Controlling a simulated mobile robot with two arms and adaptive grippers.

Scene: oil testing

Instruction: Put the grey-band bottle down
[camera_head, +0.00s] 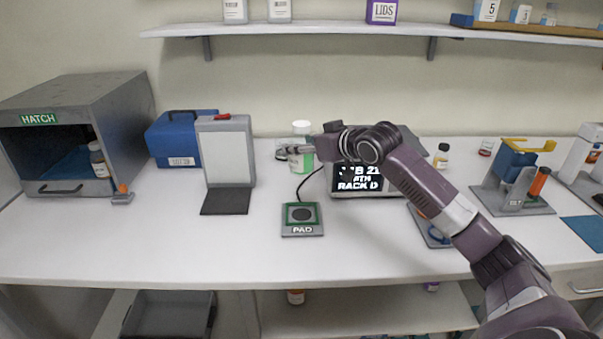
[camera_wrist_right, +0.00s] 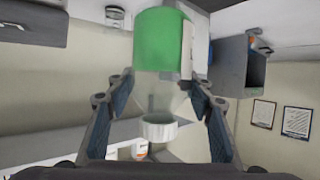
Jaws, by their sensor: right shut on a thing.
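A clear bottle (camera_head: 303,160) with a white cap and a green band is in my right gripper (camera_head: 298,150), whose fingers close around its upper part. In the right wrist view the bottle (camera_wrist_right: 162,45) shows its green band and white cap between the two fingers (camera_wrist_right: 160,112). It looks upright in the head view. I cannot tell whether its base touches the table (camera_head: 150,235). I see no clearly grey band on any bottle. My left gripper is not in view.
A pad (camera_head: 302,230) with a green square lies in front of the bottle. A display (camera_head: 357,182) stands to its right and a white panel (camera_head: 227,155) to its left. The hatch box (camera_head: 110,95) is far left. The table's front left is clear.

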